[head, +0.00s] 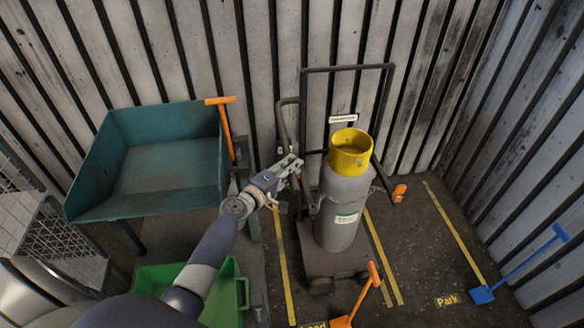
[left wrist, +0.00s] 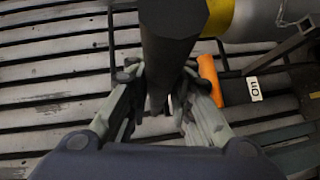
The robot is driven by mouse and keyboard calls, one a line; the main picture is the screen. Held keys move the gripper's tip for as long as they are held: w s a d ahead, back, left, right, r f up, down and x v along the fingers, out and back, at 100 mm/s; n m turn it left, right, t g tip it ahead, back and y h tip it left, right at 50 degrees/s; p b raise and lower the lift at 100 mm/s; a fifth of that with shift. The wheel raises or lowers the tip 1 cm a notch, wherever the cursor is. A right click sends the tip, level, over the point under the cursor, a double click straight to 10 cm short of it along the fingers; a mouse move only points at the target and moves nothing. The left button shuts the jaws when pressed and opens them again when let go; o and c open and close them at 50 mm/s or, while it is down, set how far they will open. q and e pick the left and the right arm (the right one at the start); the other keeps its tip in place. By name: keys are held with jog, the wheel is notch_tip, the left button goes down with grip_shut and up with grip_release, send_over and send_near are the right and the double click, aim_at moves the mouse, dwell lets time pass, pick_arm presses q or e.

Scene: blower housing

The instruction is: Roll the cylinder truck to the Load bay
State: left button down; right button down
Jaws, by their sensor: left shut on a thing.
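The cylinder truck (head: 330,262) is a dark frame on a low base, with a tall handle loop behind. It carries an upright grey cylinder (head: 345,190) with a yellow cap (head: 350,150). Its base stands between two yellow floor lines, with a partly hidden label ending in "oad" (head: 314,324) in front. My left gripper (head: 294,165) is at the truck's left side, shut on a dark bar (left wrist: 170,40) of its handle. The wrist view shows the bar between the fingers. My right gripper is not in view.
A teal tub (head: 95,160) and green crate (head: 243,292) stand left. An orange-handled shovel (head: 373,273) is close before the truck.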

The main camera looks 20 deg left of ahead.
pick_arm(q)
jog(key=s+a, duration=0.1)
jog(key=a, duration=0.1)
jog(key=s+a+b, duration=0.1)
jog(key=s+a, duration=0.1)
jog(key=shift+a, duration=0.1)
jog(key=c, duration=1.5)
grip_release()
jog(key=shift+w+d, duration=0.2)
jog(key=shift+d, duration=0.05)
jog(key=shift+o, duration=0.4)
jog(key=shift+w+d, duration=0.25)
jog(key=v, duration=1.2)
jog(key=shift+s+f, duration=0.1)
jog(key=shift+f, duration=0.05)
